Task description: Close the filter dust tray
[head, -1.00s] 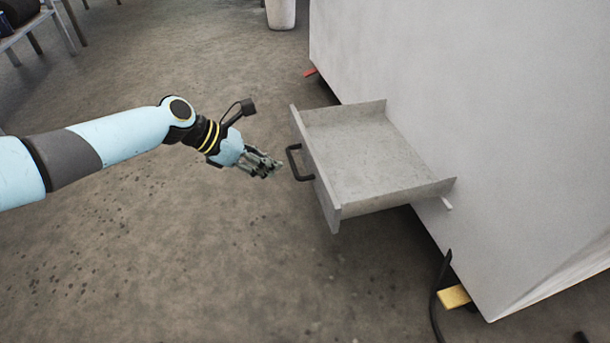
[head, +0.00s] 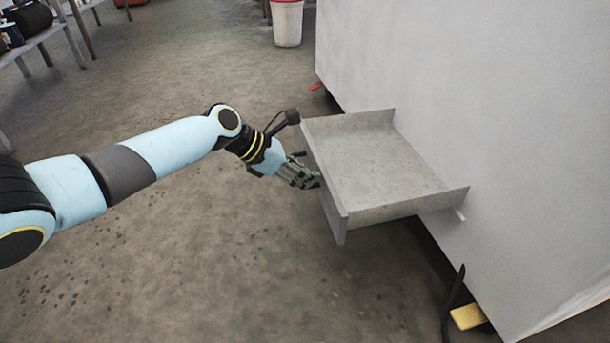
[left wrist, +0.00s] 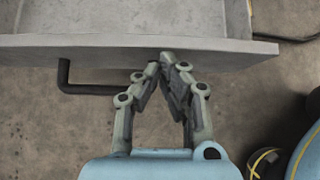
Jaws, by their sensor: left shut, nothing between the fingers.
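The filter dust tray (head: 375,165) is a grey metal drawer, pulled out from the side of a large grey cabinet (head: 420,80) and empty inside. Its front panel and black handle also show in the left wrist view, the panel (left wrist: 215,47) across the top and the handle (left wrist: 92,89) left of the fingers. My left gripper (head: 316,182) is shut and empty, its fingertips at the tray's front panel beside the handle. In the left wrist view the fingertips (left wrist: 162,60) meet right at the panel's lower edge; whether they press on it I cannot tell. My right gripper is out of view.
A white bin (head: 288,24) stands at the back, and a table (head: 40,40) with items on it stands at the far left. A yellow block (head: 467,316) and a dark cable lie by the cabinet's base. The floor before the tray is clear.

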